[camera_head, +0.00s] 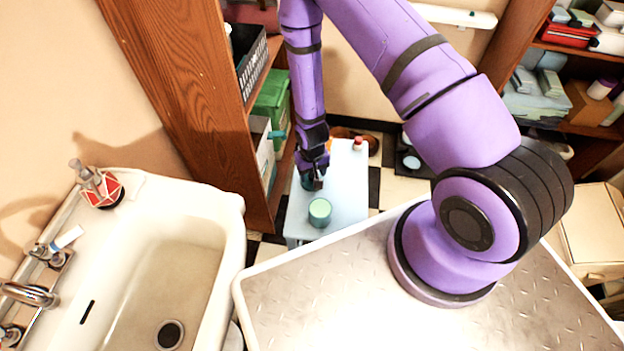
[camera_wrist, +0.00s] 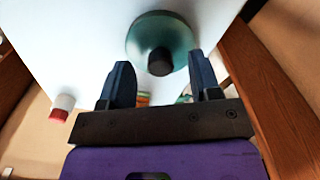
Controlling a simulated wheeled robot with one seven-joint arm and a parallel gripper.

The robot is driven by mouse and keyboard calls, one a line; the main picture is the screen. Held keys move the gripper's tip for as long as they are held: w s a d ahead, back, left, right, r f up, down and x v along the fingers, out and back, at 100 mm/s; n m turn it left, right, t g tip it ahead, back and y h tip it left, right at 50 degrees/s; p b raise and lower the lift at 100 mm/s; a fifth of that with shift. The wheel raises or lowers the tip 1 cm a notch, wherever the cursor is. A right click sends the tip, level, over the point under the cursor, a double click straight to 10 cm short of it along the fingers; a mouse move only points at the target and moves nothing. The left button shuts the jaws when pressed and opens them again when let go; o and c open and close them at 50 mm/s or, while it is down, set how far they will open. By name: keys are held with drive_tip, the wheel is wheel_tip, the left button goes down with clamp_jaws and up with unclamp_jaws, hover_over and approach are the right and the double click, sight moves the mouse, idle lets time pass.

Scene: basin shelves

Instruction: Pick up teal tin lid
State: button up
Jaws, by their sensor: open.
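The teal tin lid (camera_wrist: 150,28) is a round disc with a dark knob, on the pale tabletop (camera_wrist: 85,45) in the wrist view. In the head view the lid (camera_head: 306,183) is a teal patch mostly hidden by my gripper (camera_head: 316,182). In the wrist view my gripper (camera_wrist: 158,72) is open, its two dark fingertips apart on either side of the knob, with nothing held. The exact height between the fingers and the lid cannot be told. A teal tin (camera_head: 320,211) with a paler top stands on the table's near side in the head view.
A red-capped white bottle (camera_head: 357,143) stands at the table's far right; it also shows in the wrist view (camera_wrist: 62,106). A wooden shelf (camera_head: 205,85) rises close on the left. A white basin (camera_head: 150,255) is at lower left. The table's right half looks clear.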

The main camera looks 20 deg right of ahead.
drive_tip(key=shift+f, duration=0.55)
drive_tip(key=shift+c, duration=0.4)
drive_tip(key=c, duration=0.9)
drive_tip(key=shift+r, duration=0.15)
